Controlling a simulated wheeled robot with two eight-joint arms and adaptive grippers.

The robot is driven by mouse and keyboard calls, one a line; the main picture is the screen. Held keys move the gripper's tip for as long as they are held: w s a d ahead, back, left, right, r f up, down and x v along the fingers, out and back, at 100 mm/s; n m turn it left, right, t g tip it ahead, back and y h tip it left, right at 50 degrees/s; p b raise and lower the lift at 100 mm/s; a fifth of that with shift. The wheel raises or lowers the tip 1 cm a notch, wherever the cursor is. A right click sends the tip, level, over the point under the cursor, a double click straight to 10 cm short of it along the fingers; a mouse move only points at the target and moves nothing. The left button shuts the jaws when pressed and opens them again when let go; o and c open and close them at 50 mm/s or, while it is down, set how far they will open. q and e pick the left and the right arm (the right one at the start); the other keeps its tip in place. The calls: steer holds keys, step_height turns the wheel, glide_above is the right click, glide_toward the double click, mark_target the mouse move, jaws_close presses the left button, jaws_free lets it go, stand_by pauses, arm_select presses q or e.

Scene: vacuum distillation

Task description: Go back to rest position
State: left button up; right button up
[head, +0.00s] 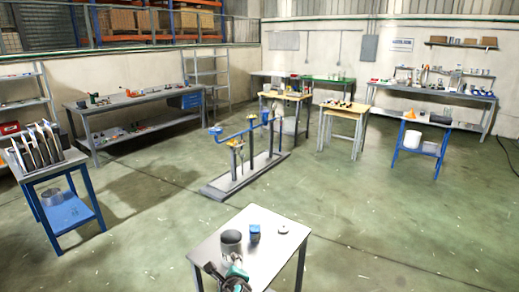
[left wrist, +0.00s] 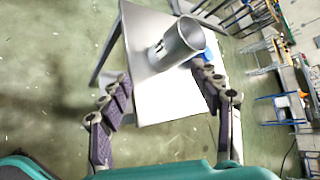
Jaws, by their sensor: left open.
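My left gripper (head: 222,272) is at the front edge of the small metal table (head: 208,262) in the head view. In the left wrist view its two dark fingers (left wrist: 162,76) are spread wide with nothing between them. A grey metal cylindrical container (head: 231,241) stands on the table just beyond the gripper. In the left wrist view the container (left wrist: 180,42) is past the fingertips, its open rim showing. My right gripper is in neither view.
A blue item (head: 254,232) and a pale disc (head: 284,228) sit on the same table, right of the container. A grey stand with blue parts (head: 235,186) is behind. A blue-legged table (head: 62,205) stands left. Open green floor surrounds the table.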

arm_select(q)
steer(key=s+a+n+g+h, duration=0.1)
steer(key=s+a+n, duration=0.3)
steer(key=s+n, duration=0.7)
steer(key=s+a+r+n+g+h, duration=0.1)
steer(key=s+a+n+g+h, duration=0.1)
steer(key=s+n, duration=0.9)
steer(key=shift+s+a+r+g, duration=0.15)
steer(key=shift+s+a+g, duration=0.5)
steer(key=shift+a, duration=0.5)
